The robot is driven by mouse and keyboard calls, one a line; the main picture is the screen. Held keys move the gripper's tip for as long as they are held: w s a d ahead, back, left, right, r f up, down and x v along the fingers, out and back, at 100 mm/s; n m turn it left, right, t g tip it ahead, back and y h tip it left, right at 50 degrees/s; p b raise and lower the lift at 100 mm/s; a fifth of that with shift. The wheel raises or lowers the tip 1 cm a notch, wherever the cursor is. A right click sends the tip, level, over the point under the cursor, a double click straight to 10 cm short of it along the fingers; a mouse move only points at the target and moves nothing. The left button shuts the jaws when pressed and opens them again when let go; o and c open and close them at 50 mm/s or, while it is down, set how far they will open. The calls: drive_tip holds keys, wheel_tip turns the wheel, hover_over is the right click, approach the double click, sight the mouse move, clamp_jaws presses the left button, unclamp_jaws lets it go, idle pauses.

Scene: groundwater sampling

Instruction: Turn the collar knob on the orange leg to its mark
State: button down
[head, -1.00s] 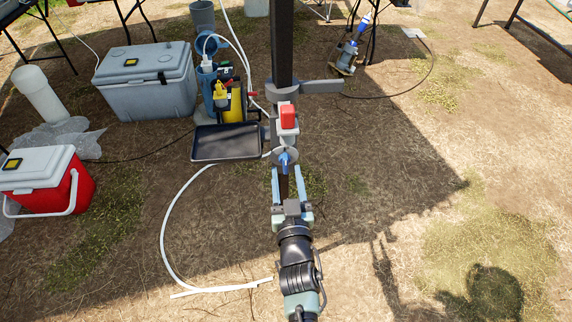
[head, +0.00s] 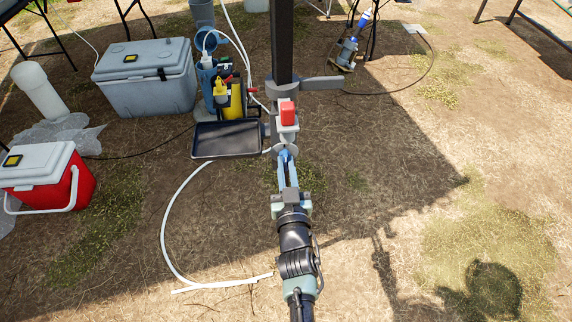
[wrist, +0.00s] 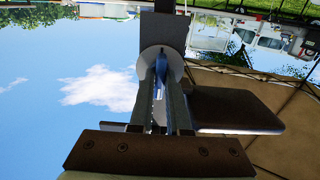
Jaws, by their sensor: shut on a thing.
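A dark upright leg (head: 283,45) carries a grey collar; I see no orange on the leg from here. A blue knob sits low on it in front of a pale round disc. In the wrist view the blue knob (wrist: 160,68) stands upright against the pale disc (wrist: 148,58). My gripper (head: 287,158) is shut on the blue knob, one finger on each side. It also shows in the wrist view (wrist: 161,85). The fingers hide most of the knob in the head view. I cannot make out a mark.
A red block (head: 287,112) sits just above the knob. A black tray (head: 226,140) juts out to the left. A yellow container (head: 234,104), a grey cooler (head: 146,82) and a red cooler (head: 45,178) stand left. Open ground lies right.

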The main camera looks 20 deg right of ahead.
drive_tip(key=shift+r+m+p, duration=0.25)
drive_tip(key=shift+m+p, duration=0.5)
drive_tip(key=shift+m, duration=0.15)
drive_tip(key=shift+m+p, duration=0.6)
drive_tip(key=shift+m, duration=0.4)
drive_tip(key=m+p, duration=0.1)
drive_tip(key=m, duration=0.4)
drive_tip(key=shift+f, duration=0.15)
drive_tip(key=m+p, duration=0.1)
drive_tip(key=m, duration=0.8)
drive_tip(key=shift+f+p, duration=0.1)
drive_tip(key=shift+p, duration=0.2)
drive_tip(key=shift+m, duration=0.3)
